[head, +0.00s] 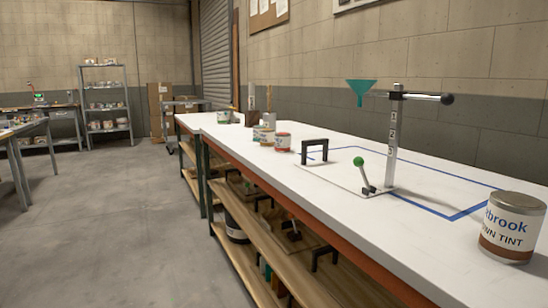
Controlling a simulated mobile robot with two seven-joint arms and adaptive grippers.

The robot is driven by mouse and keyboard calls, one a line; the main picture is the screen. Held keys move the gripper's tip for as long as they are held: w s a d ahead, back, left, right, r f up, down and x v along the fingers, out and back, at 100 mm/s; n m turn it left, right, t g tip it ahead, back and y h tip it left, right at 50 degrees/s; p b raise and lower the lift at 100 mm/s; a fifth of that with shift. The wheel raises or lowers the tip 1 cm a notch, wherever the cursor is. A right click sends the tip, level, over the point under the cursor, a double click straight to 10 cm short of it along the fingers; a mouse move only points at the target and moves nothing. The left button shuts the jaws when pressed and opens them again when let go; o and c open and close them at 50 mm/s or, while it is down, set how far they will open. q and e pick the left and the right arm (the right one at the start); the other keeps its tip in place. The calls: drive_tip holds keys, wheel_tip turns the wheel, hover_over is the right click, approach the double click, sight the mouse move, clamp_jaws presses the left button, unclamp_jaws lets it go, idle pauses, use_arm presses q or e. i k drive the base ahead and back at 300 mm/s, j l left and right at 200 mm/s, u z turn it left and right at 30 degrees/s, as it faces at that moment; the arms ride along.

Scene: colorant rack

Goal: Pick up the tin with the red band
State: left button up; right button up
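A small tin with a red band (283,142) stands upright on the white bench top (330,178), toward its far part. A tin with a green band (267,138) stands just left of it, and another small tin (256,132) stands close by. A large tin with a brown band and "TINT" lettering (511,228) stands at the near right. Neither of my grippers is in view.
A black bracket (314,148), a green-knobbed lever (359,162) and a metal post (393,140) with a teal funnel (361,88) stand right of the red-band tin. Blue tape marks the bench. Grey floor (110,210) is open at left.

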sight(283, 140)
drive_tip(key=i+j+z, duration=0.2)
drive_tip(key=i+j, duration=0.15)
drive_tip(key=j, duration=0.3)
drive_tip(key=i+j+z, duration=0.1)
drive_tip(key=j, duration=0.2)
drive_tip(key=i+j+z, duration=0.35)
drive_tip(key=j, duration=0.3)
drive_tip(key=i+j+z, duration=0.15)
drive_tip(key=j, duration=0.2)
drive_tip(key=i+j+z, duration=0.15)
drive_tip(key=j, duration=0.25)
drive_tip(key=i+j+z, duration=0.2)
drive_tip(key=j, duration=0.2)
drive_tip(key=j+z, duration=0.15)
drive_tip(key=j, duration=0.25)
drive_tip(key=j+z, duration=0.45)
drive_tip(key=j, duration=0.65)
